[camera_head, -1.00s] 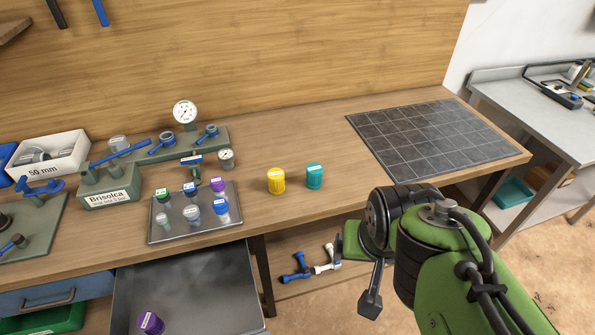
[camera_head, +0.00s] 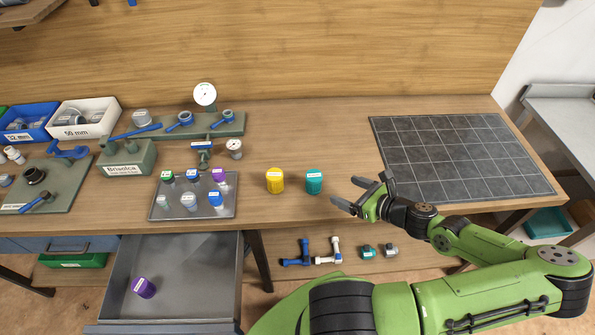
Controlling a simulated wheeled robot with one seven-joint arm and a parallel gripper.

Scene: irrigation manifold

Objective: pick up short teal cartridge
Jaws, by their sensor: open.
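The short teal cartridge (camera_head: 314,182) stands upright on the wooden bench, just right of a yellow cartridge (camera_head: 275,181). It has a white label near its top. My gripper (camera_head: 350,195) is to the right of the teal cartridge, with its two dark fingers spread and pointing left toward it. The fingers are apart from the cartridge and hold nothing.
A metal tray (camera_head: 160,212) with several small labelled cartridges lies left of the yellow one. A gauge manifold (camera_head: 225,124) stands behind. An open drawer (camera_head: 190,255) holds a purple cartridge (camera_head: 144,287). A dark gridded mat (camera_head: 460,155) covers the bench's right.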

